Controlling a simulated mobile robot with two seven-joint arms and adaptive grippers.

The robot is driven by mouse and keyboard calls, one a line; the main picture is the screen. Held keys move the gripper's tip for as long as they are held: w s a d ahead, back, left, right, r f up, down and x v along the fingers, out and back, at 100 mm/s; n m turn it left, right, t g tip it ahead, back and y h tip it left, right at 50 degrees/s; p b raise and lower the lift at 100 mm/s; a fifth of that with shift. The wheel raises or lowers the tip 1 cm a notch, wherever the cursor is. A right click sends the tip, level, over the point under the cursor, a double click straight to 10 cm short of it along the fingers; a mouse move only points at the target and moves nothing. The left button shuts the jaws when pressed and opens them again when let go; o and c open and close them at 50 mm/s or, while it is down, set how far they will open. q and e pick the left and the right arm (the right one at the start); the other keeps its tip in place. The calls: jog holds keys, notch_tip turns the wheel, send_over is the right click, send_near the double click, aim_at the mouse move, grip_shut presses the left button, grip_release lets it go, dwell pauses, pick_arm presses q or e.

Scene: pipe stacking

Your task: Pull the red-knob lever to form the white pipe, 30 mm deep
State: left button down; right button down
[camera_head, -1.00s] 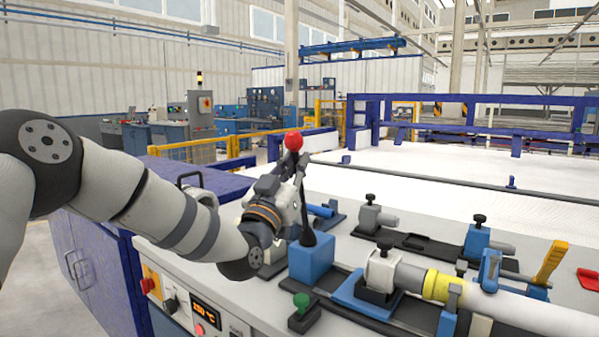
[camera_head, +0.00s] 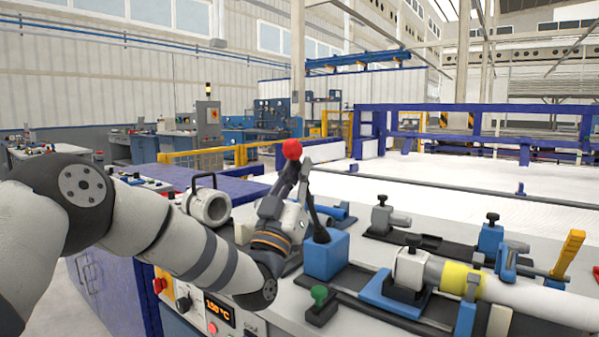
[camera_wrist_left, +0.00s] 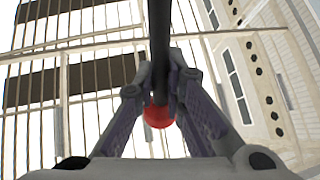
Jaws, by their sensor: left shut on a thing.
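The lever's red knob (camera_head: 292,149) stands above a blue block (camera_head: 326,257) on the bench, on a dark shaft (camera_head: 318,226) that leans left. My left gripper (camera_head: 301,176) is shut on the shaft just below the knob. In the left wrist view the fingers (camera_wrist_left: 163,85) close around the dark shaft, with the red knob (camera_wrist_left: 157,116) partly hidden behind it. The white pipe (camera_head: 535,302) lies at the lower right, with a yellow band (camera_head: 463,280) near its left end, in line with a grey clamped head (camera_head: 410,268). The pipe's depth cannot be read. My right gripper is out of view.
A green knob (camera_head: 319,294) stands in front of the blue block. The bench front has a display (camera_head: 219,308) reading about 150 °C. A grey ring-shaped part (camera_head: 208,206) stands left of the lever. A yellow handle (camera_head: 567,255) rises at the right.

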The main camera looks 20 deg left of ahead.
pick_arm(q)
jog(key=c, duration=2)
grip_release()
jog(key=shift+f, duration=0.25)
jog(key=o, duration=0.3)
jog(key=shift+s+r, duration=0.1)
jog(key=shift+r, duration=0.05)
jog(key=shift+o, duration=0.2)
jog(key=v, duration=1.2)
